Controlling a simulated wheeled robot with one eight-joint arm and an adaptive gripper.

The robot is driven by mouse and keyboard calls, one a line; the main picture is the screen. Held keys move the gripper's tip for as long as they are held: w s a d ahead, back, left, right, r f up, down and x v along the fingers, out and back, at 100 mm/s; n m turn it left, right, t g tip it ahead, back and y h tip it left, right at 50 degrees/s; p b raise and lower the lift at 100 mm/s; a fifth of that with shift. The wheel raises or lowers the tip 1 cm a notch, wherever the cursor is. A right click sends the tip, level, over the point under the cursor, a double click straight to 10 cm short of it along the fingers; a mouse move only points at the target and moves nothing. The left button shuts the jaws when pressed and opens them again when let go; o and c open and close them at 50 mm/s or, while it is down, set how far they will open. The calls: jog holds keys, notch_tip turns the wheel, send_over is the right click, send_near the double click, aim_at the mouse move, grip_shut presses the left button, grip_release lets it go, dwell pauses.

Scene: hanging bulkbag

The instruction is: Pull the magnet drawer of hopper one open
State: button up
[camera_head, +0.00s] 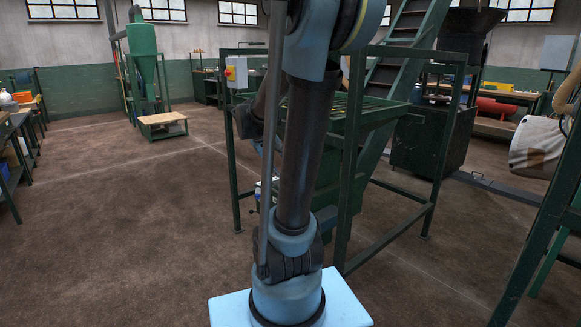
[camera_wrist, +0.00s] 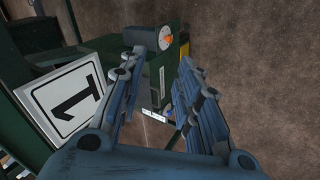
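In the wrist view, a white plate with a black 1 (camera_wrist: 70,102) shows on its side at the left, marking hopper one. My gripper (camera_wrist: 163,62) is open, its two blue fingers spread with nothing held between them. A small white label (camera_wrist: 154,115) shows between the fingers. I cannot clearly make out the magnet drawer or its handle. In the head view, my arm covers much of the green hopper stand (camera_head: 341,190).
A grey switch box with a red and yellow button (camera_head: 236,72) is on the stand's left post. Green stairs (camera_head: 405,45) rise behind. A white bulk bag (camera_head: 537,143) is at the right. A green machine (camera_head: 145,60) stands back left. The brown floor (camera_head: 110,220) at left is clear.

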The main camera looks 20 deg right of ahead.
jog(key=w+d+f+h, duration=0.1)
jog(key=w+d+h, duration=0.1)
jog(key=w, duration=0.8)
jog(key=w+d+f+n+t+h, duration=0.1)
jog(key=w+d+f+h, duration=0.15)
jog(key=w, duration=0.65)
jog(key=w+d+f+h, duration=0.1)
jog(key=w+d+h, duration=0.15)
jog(key=w, duration=0.75)
jog(key=w+a+f+n+t+h, duration=0.1)
jog(key=w+f+t+h, duration=0.15)
jog(key=w+f, duration=0.55)
jog(key=w+a+f+n+t+h, duration=0.1)
jog(key=w+f+h, duration=0.25)
jog(key=f, duration=0.75)
jog(key=x, duration=1.7)
jog(key=shift+s+d+r, duration=0.1)
jog(key=shift+s+d, duration=0.05)
jog(key=shift+d, duration=0.15)
grip_shut()
